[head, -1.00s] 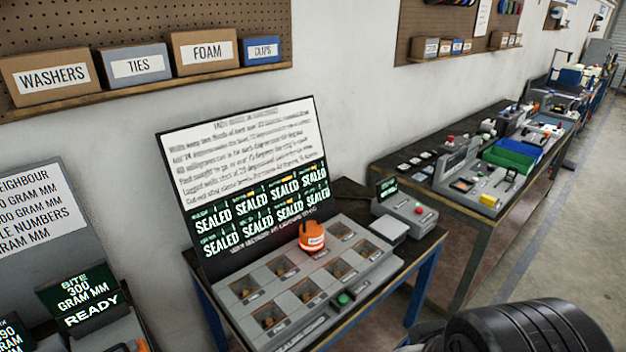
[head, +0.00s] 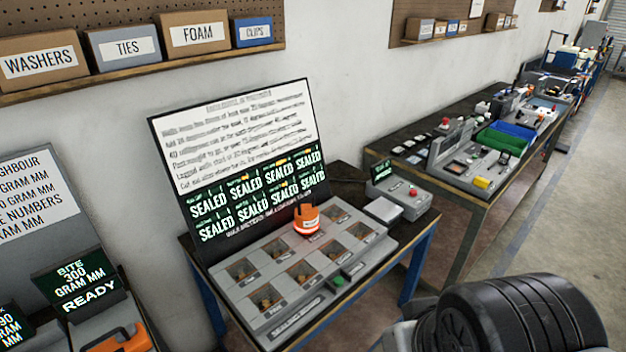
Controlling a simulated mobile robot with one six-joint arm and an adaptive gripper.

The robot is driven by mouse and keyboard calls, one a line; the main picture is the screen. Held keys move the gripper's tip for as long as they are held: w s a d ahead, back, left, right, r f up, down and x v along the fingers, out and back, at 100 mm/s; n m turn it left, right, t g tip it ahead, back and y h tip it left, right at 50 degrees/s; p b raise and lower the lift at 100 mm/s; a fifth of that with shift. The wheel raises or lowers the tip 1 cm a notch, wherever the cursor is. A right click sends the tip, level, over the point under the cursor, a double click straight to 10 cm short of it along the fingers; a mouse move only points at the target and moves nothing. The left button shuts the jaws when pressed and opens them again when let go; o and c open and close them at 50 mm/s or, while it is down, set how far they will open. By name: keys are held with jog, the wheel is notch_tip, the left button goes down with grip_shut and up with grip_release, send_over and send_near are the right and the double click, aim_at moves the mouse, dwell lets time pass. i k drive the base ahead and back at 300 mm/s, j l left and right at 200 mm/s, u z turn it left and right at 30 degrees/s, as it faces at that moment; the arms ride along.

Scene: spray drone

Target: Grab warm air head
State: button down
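An orange head with a pale label (head: 306,219), likely the warm air head, sits upright on the grey tray unit (head: 228,284), near its back edge and close to the screen. A red-orange glow shows around its base. The unit has several square wells with small brown pieces in them and a green button (head: 338,281) at the front. The screen (head: 240,165) behind it reads SEALED in several cells. My gripper is not in this view. A black ribbed part at the lower right seems to be my own body.
A grey box with a red button (head: 412,193) stands right of the unit. A second bench (head: 472,213) with green and blue bins stands further right. At lower left are a READY display (head: 88,300) and an orange handle (head: 120,340). Grey floor (head: 545,225) is open at right.

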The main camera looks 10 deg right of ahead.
aim_at(306, 216)
jog(key=i+l+u, duration=0.15)
jog(key=i+l, duration=0.15)
jog(key=i+l+u, duration=0.35)
jog(key=i+l, duration=0.2)
jog(key=l, duration=0.25)
jog(key=i+l+u, duration=0.15)
jog(key=l, duration=0.3)
jog(key=i+j, duration=0.05)
jog(key=i, duration=0.1)
